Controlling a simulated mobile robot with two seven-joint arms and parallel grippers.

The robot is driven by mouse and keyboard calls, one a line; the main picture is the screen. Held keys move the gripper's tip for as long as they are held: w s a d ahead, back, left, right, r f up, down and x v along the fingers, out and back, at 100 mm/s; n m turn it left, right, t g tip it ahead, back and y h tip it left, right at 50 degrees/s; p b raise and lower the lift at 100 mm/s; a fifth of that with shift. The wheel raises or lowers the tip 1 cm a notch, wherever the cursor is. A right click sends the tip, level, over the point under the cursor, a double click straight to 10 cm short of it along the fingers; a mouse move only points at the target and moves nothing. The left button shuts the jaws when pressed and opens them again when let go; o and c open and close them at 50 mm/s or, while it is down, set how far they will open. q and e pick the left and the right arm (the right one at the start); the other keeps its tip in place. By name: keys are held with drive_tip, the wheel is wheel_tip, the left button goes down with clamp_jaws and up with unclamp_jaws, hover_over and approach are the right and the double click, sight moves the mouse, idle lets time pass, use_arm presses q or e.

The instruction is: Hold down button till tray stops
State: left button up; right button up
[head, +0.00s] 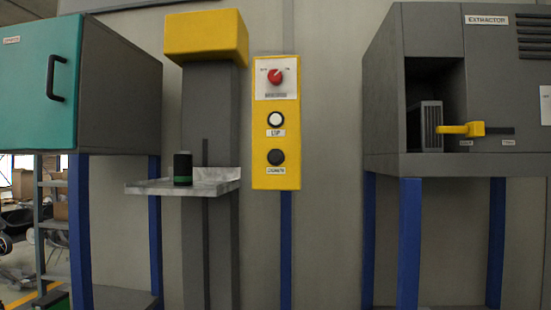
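A yellow control panel (276,205) stands in the middle of the head view on a blue post. It carries a red rotary knob (275,77) at the top, a white button (275,119) labelled "UP" below it, and a dark button (276,157) at the bottom whose label is hard to read. Left of the panel, a grey marbled tray (215,181) juts from a dark grey column (211,120) with a yellow top. A black cylinder with a green band (183,169) stands upright on the tray. Neither of my grippers is in view.
A grey cabinet with a teal door (30,90) and black handle stands at the left. At the right, a grey machine labelled "EXTRACTOR" (437,165) has an open bay with a finned block (425,127) and a yellow lever (462,130). The space before the panel looks clear.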

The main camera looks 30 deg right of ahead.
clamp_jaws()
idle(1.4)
